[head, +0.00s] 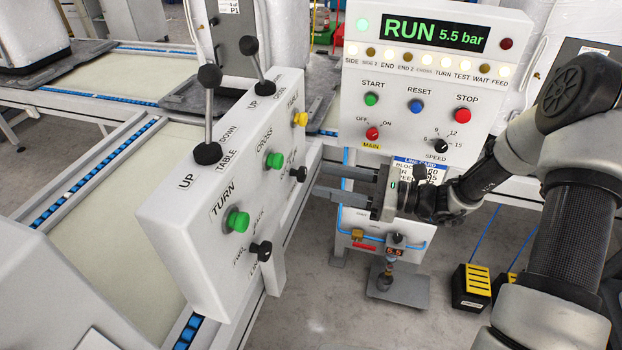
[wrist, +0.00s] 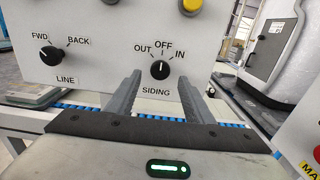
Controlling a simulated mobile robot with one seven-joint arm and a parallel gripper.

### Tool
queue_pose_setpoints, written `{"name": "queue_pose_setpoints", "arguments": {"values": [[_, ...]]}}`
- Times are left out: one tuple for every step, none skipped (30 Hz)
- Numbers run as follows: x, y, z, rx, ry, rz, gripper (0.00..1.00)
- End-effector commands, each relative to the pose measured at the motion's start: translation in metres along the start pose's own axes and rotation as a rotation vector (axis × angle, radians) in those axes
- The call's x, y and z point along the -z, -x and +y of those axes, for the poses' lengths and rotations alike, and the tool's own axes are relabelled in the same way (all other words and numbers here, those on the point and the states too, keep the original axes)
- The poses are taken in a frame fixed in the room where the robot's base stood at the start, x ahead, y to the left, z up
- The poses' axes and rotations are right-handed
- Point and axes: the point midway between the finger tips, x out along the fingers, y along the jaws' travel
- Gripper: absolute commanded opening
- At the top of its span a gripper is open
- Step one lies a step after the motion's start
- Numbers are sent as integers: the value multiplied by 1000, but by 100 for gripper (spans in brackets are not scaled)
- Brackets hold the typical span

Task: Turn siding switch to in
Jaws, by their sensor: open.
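The siding switch (wrist: 160,69) is a black rotary knob on a white panel, above the word SIDING. OUT, OFF and IN are printed around it. Its white mark points up, about at OFF. It also shows in the head view (head: 298,174), on the right side of the tilted control box. My gripper (head: 320,182) is open and empty, its two grey fingers pointing at the knob from the right. In the wrist view my gripper (wrist: 160,80) has one finger on each side of the knob. I cannot tell whether they touch it.
The line knob (wrist: 47,56) sits to the left on the same panel. Green buttons (head: 238,221) and two upright levers (head: 208,110) are on the control box (head: 180,262). The main panel (head: 425,90), reading RUN 5.5 bar, stands close behind my gripper.

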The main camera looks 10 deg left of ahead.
Motion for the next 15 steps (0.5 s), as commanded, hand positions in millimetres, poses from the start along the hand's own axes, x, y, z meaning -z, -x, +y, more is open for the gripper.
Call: {"name": "queue_pose_setpoints", "arguments": {"values": [[1,-11,1,-5,1,-1,47],[1,-16,1,-4,1,-1,47],[1,-22,1,-3,0,0,47],[1,-26,1,-3,1,0,47],[1,-30,1,-3,1,0,47],[1,-35,0,-2,1,-1,47],[0,-37,0,-2,1,0,47],[0,-40,0,-2,1,0,47],[0,-43,0,-2,1,0,47],[0,-44,0,-1,1,0,47],[0,-45,0,-1,1,1,47],[0,-46,0,0,1,0,47],[0,-47,0,0,1,0,47],[0,-47,0,0,1,0,47],[0,-47,0,0,1,0,47]]}}
